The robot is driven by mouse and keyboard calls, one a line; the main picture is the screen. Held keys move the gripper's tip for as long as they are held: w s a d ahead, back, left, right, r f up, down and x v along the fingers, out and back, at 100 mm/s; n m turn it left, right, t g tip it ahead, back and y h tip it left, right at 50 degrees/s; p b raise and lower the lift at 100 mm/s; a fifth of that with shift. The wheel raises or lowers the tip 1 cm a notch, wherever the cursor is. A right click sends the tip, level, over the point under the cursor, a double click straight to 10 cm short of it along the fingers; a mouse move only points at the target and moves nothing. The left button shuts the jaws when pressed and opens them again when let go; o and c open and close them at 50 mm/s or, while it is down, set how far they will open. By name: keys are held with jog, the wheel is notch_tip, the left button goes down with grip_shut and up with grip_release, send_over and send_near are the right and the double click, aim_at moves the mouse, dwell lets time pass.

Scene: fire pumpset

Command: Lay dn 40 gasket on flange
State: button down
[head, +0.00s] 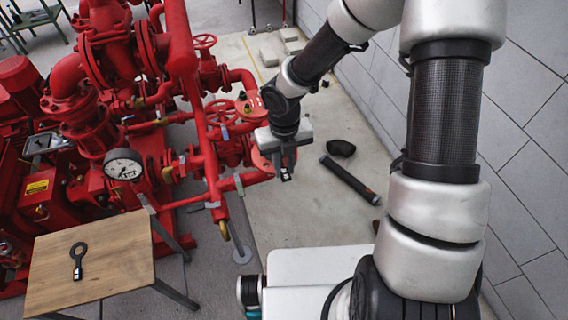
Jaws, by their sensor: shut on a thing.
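My gripper (287,174) hangs down just right of the red pipework and is shut on a small dark piece with a light patch. It looks like the tab of a gasket; its ring cannot be made out behind the fingers. A red flange (261,161) on the pipe end is close at the left of my gripper, partly hidden by it. I cannot tell whether the held piece touches it. Another black ring gasket (79,249) with a labelled tab lies flat on the wooden table at the lower left.
The wooden table (110,235) stands in front of the red pumpset (105,85). A pressure gauge (123,165) and red handwheels (220,111) stick out. A black bar (348,180) and a dark bowl-like thing (341,148) lie on the floor at right. A tiled wall (530,140) bounds the right side.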

jog(key=shift+f, duration=0.65)
dwell(0.8)
jog(key=c, duration=1.5)
grip_release()
notch_tip(320, 180, up, 18)
jog(key=p, duration=0.3)
jog(key=shift+f, duration=0.25)
